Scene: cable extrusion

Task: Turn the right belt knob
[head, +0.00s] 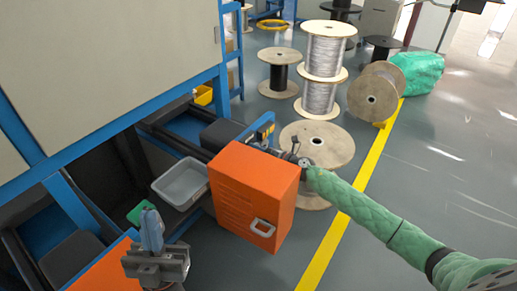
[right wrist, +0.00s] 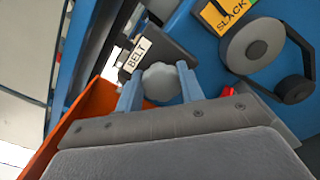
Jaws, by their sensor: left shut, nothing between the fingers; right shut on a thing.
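The belt knob (right wrist: 160,82) is a pale grey lobed knob beside a BELT label (right wrist: 135,57) in the right wrist view. My right gripper (right wrist: 158,90) is shut on it, with one blue finger on either side. In the head view the right arm in its green sleeve reaches in from the right to behind the orange cabinet, and the knob cannot be made out there. My left gripper (head: 152,230) is at the lower left of the head view, its blue fingers together and empty, apart from the machine's knob.
A pulley with a dark belt (right wrist: 255,45) and a SLACK label (right wrist: 228,14) sit close to the knob. An orange cabinet (head: 252,195) and a grey bin (head: 182,182) lie between the arms. Cable spools (head: 325,55) stand behind; floor at right is clear.

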